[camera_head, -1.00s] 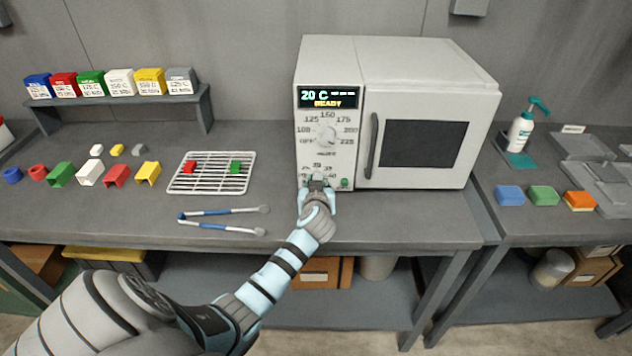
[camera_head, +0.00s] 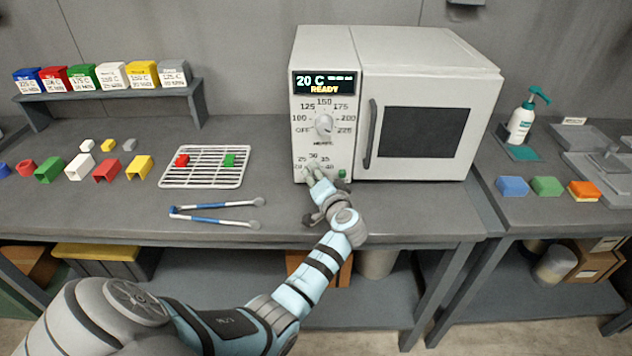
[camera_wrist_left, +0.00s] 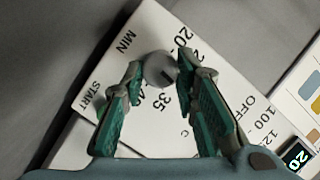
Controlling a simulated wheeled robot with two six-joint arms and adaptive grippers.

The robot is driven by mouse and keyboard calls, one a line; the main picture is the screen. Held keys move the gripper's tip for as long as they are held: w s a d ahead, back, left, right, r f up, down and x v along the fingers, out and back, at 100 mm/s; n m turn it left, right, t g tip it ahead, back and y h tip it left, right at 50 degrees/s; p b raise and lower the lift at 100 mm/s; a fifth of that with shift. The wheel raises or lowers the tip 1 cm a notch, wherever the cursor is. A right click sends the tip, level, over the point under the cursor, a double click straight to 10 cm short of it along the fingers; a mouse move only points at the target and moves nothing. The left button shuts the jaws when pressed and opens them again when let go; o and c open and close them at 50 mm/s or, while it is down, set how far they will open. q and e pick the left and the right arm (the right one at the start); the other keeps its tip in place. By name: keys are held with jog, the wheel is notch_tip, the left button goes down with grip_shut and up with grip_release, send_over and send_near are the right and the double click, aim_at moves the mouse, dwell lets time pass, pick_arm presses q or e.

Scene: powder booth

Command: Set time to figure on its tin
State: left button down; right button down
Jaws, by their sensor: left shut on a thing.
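The white oven (camera_head: 430,55) stands on the bench, its display (camera_head: 325,83) reading 20 C and READY. Below its temperature dial (camera_head: 324,124) is a time knob, mostly hidden by my left gripper (camera_head: 314,173) in the head view. In the left wrist view the grey time knob (camera_wrist_left: 161,69) sits between the fingertips of my left gripper (camera_wrist_left: 160,65), which is shut on it. A dark mark shows on the knob, near the printed 35 in that view. The tins (camera_head: 109,74) stand on a small shelf, their labels too small to read surely. My right gripper is out of view.
A wire rack (camera_head: 206,182) holds a red and a green piece. Blue-handled tongs (camera_head: 215,207) lie in front of it. Coloured parts lie at left. The green start button (camera_head: 342,173) is close to my gripper. The oven door (camera_head: 425,120) is closed.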

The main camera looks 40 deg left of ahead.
pick_arm(q)
jog(key=m+b, duration=0.1)
jog(key=m+y+b, duration=0.1)
jog(key=m+b, duration=0.1)
jog(key=shift+f+m+y, duration=0.3)
jog(key=shift+f, duration=0.05)
jog(key=shift+m+t+y+b, duration=0.35)
jog(key=shift+m+b, duration=0.5)
jog(key=shift+m, duration=0.45)
jog(key=c, duration=1.3)
grip_release()
